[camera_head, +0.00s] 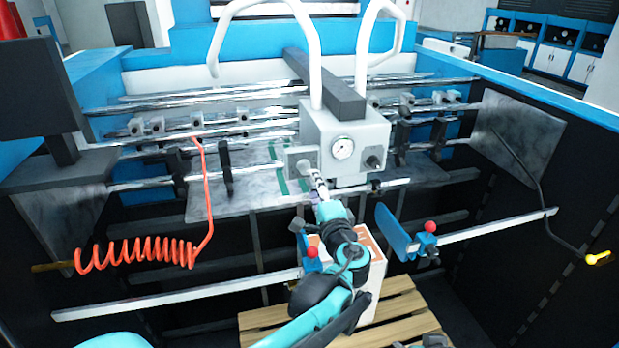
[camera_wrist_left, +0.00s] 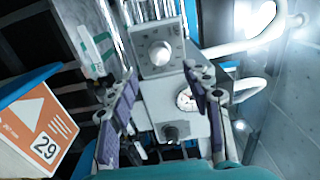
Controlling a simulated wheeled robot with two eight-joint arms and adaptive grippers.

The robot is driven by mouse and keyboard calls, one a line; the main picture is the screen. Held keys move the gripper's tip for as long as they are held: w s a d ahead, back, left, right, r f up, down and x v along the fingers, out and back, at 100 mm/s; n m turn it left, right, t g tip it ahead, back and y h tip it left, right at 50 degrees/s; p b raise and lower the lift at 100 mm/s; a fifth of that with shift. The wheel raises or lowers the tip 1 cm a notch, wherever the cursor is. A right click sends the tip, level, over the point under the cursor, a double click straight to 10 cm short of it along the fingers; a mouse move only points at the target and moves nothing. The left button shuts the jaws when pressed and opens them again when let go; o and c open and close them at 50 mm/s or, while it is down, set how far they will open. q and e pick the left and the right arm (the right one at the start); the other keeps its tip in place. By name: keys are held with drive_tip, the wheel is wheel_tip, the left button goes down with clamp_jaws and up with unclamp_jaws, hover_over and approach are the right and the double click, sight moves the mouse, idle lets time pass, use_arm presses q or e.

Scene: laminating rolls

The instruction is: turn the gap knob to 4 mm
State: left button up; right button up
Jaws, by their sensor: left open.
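The gap knob (camera_wrist_left: 160,53) is a round grey knob on a square plate with dial marks. The marks are too small to read. In the head view its plate (camera_head: 293,158) is on the left of the grey machine head (camera_head: 328,125). My left gripper (camera_wrist_left: 160,80) is open and empty. Its two fingers point at the knob, which shows between and beyond the tips, apparently clear of them. In the head view my left gripper (camera_head: 317,184) is just below and in front of the knob, partly hiding it.
A round gauge (camera_head: 343,148) and a black knob (camera_head: 374,162) are on the machine head. White curved tubes (camera_head: 312,40) rise above it. A box (camera_head: 376,270) stands on a wooden pallet (camera_head: 400,310) below. A coiled orange hose (camera_head: 135,252) hangs at left.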

use_arm(q)
drive_tip(key=v, duration=0.4)
drive_tip(key=s+a+f+n+g+b, duration=0.3)
drive_tip(key=s+a+f+n+b, duration=0.15)
drive_tip(key=a+f, duration=0.35)
drive_tip(key=s+a+f+n+g+b, duration=0.35)
drive_tip(key=s+a+f, duration=0.25)
drive_tip(key=a+f, duration=0.25)
drive_tip(key=s+d+f+n+g+h+b, duration=0.2)
drive_tip(key=s+f+n+h+b, duration=0.3)
drive_tip(key=s+f, duration=1)
drive_tip(key=shift+n+g+h+b, duration=0.35)
drive_tip(key=shift+n+g+h, duration=0.15)
drive_tip(key=shift+g+h, duration=0.15)
drive_tip(key=shift+f, duration=0.1)
